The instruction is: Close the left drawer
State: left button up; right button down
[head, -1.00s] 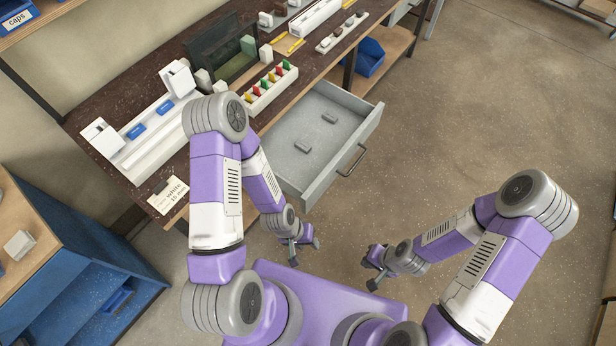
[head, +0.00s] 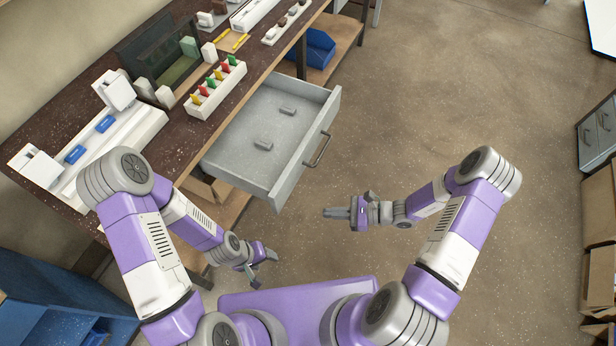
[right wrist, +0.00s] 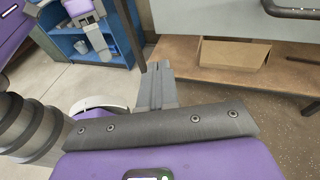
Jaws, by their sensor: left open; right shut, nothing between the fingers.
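The open drawer (head: 240,175) is grey and pulled far out from under the dark bench, with two small grey blocks lying in it. Its bar handle (head: 318,150) is on the front panel, which also shows in the right wrist view (right wrist: 205,18). My right gripper (head: 337,212) is shut and empty, in front of the drawer and apart from the handle; its closed fingers show in the right wrist view (right wrist: 157,88). My left gripper (head: 262,266) is open and empty, low and nearer my body than the drawer's near corner.
The bench top holds a white profile fixture (head: 120,140) with blue parts and a rack (head: 216,92) of coloured pieces. A blue bin (head: 312,50) stands on the lower shelf beyond the drawer. A cardboard box (right wrist: 235,55) sits under the bench. The floor right of the drawer is clear.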

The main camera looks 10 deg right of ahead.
jog(key=w+d+r+m+t+b, duration=0.1)
jog(key=w+d+r+m+t, duration=0.1)
jog(key=w+d+m+t, duration=0.3)
jog(key=t+b, duration=0.1)
jog(key=b, duration=0.1)
send_near(299, 168)
jog(key=shift+n, duration=0.4)
jog(key=x, duration=0.6)
jog(key=shift+w+a+f, duration=0.25)
jog(key=shift+w+f, duration=0.1)
jog(key=shift+a, duration=0.1)
